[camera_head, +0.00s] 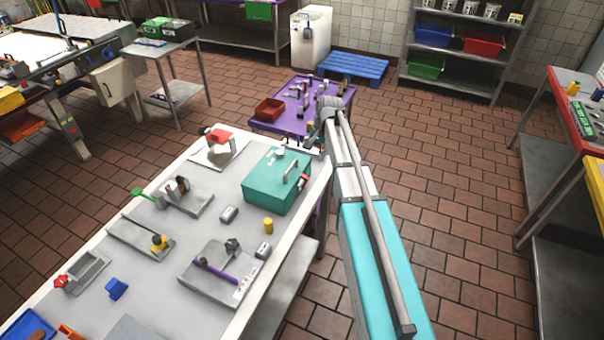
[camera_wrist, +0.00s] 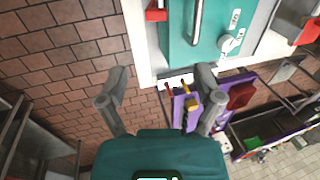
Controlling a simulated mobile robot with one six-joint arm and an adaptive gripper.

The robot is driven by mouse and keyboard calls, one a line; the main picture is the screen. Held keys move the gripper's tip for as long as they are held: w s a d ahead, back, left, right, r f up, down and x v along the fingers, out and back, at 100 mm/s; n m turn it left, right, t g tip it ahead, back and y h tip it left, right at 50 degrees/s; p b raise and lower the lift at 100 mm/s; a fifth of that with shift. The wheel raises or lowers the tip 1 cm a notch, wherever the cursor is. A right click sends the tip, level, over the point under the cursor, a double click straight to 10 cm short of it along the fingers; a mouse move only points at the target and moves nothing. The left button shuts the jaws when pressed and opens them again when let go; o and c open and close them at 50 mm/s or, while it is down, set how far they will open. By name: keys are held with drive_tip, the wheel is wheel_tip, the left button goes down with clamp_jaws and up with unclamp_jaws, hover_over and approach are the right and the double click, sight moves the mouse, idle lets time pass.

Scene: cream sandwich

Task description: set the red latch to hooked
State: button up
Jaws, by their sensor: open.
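The red latch (camera_head: 303,181) is a small red part on the right side of the teal box (camera_head: 268,190), near its front-right edge. In the wrist view the red latch (camera_wrist: 155,12) is at the top, against the left edge of the teal box (camera_wrist: 185,50). It is too small to tell whether it is hooked. My gripper (camera_wrist: 162,75) is open and empty, its two fingers apart. It is off the latch, past the box's far right corner, over the bench edge. In the head view my arm's end partly hides that corner.
A yellow cylinder (camera_head: 268,225) lies in front. A purple table (camera_head: 262,126) with a red bin is beyond.

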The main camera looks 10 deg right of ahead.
sight(304, 175)
drive_tip(key=shift+f, duration=0.2)
drive_tip(key=b+x, duration=1.3)
drive_tip(key=shift+f, duration=0.2)
idle(0.6)
drive_tip(key=shift+c, duration=0.2)
